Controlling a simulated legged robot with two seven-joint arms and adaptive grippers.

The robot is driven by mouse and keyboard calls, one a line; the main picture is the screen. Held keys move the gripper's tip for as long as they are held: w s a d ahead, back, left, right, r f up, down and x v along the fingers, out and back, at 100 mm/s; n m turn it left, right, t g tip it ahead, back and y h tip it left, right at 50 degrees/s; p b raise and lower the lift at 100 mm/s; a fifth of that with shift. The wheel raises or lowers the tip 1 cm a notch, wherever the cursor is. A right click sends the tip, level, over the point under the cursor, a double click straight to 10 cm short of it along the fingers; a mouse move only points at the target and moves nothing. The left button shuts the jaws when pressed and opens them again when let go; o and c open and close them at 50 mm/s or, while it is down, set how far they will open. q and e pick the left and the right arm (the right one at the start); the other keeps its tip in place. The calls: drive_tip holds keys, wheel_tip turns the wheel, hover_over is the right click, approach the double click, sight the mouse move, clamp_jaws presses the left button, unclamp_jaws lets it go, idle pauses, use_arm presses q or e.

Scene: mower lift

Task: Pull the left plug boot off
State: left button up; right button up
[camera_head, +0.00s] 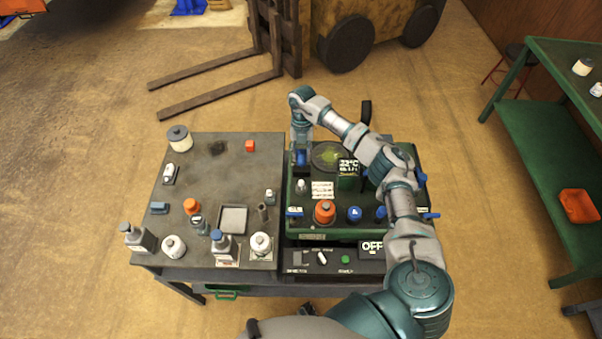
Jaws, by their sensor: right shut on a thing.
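The green mower unit (338,235) stands on the right part of the bench. My right arm reaches over it, and my right gripper (301,147) points down at its far left corner. The gripper is shut on a small blue piece (301,158), which looks like the left plug boot. The fingers hide part of it, so I cannot tell whether it is still seated. My left gripper is not in view.
An orange cap (325,211) and a blue cap (354,214) sit on the unit's near side. Several bottles and small parts stand on the grey bench top (220,180) to the left. A green shelf (545,135) is at the right, and a forklift (345,40) is behind.

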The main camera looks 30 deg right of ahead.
drive_tip(key=shift+w+d+f+b, duration=0.15)
drive_tip(key=shift+w+d+b, duration=0.25)
drive_tip(key=shift+w, duration=0.2)
drive_tip(key=shift+w+d+f+b, duration=0.2)
drive_tip(key=shift+w+d+b, duration=0.1)
drive_tip(key=shift+w+b, duration=0.25)
drive_tip(key=shift+w+d+f+b, duration=0.15)
drive_tip(key=shift+w+d+b, duration=0.15)
drive_tip(key=shift+w+b, duration=0.25)
drive_tip(key=shift+s+r, duration=0.1)
drive_tip(key=o, duration=0.8)
drive_tip(key=shift+d, duration=0.1)
drive_tip(key=shift+r, duration=0.15)
